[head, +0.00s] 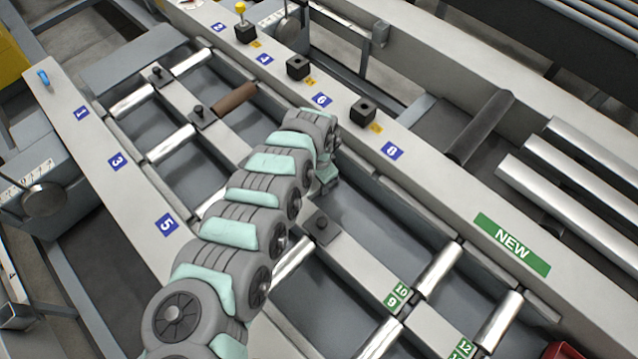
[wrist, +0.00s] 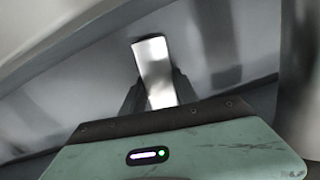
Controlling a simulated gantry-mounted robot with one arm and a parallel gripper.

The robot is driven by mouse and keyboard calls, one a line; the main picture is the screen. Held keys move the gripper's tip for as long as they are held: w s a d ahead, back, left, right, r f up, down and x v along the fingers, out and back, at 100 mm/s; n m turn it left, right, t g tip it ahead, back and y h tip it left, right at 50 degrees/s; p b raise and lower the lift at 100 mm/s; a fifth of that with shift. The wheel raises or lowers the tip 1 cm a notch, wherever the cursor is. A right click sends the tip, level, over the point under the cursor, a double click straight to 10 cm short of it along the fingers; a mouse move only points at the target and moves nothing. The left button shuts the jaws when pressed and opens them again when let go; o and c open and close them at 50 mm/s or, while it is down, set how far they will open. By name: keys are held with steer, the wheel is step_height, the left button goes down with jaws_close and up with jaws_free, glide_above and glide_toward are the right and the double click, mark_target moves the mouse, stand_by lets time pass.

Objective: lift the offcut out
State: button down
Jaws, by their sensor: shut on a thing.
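A short shiny metal piece (wrist: 152,58), which looks like the offcut, sits between the dark fingers of my gripper (wrist: 157,92) in the wrist view. The fingers are shut on it, and its far end sticks out beyond them. The dim grey floor and walls of a bay surround it; I cannot tell whether it touches them. In the head view my gripper (head: 327,180) is down by the inner edge of the right-hand rail, and my arm hides the fingers and the piece.
The runout table has bright rollers (head: 438,268) and one brown roller (head: 234,97) between two pale rails (head: 450,190). Black blocks (head: 363,110) stand on the right rail, one with a yellow knob (head: 240,8). Black posts (head: 320,225) rise from the middle bar near my arm. Spare rollers (head: 570,205) lie at right.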

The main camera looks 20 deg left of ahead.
steer(key=shift+r, duration=0.1)
step_height(320, 180, up, 29)
steer(key=p, duration=1.4)
